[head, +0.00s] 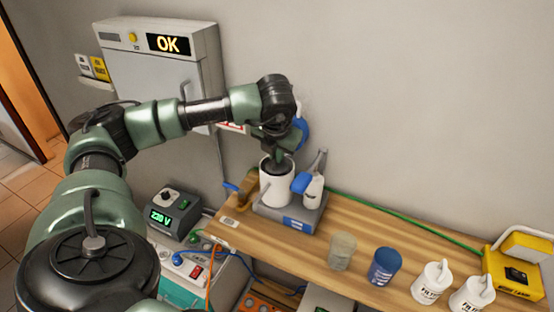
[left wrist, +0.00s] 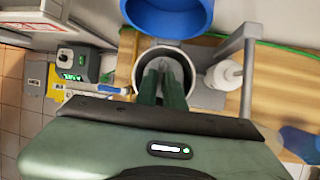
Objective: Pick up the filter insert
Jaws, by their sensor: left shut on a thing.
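My left gripper (head: 278,168) reaches down from above into an open white canister (head: 272,192), which stands on a grey base. In the left wrist view its two green fingers (left wrist: 172,78) go inside the round rim of the canister (left wrist: 137,82). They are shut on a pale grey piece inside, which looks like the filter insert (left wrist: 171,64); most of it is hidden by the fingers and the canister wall. My right gripper is not in view.
The grey base (head: 292,224) bears a grey stand and a white item with a blue part beside the canister. A blue cap (left wrist: 165,16) hangs just behind the canister. A greyish cup (head: 342,251), blue cup (head: 385,267) and white filter containers (head: 432,283) stand rightward on the wooden bench (head: 285,250).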

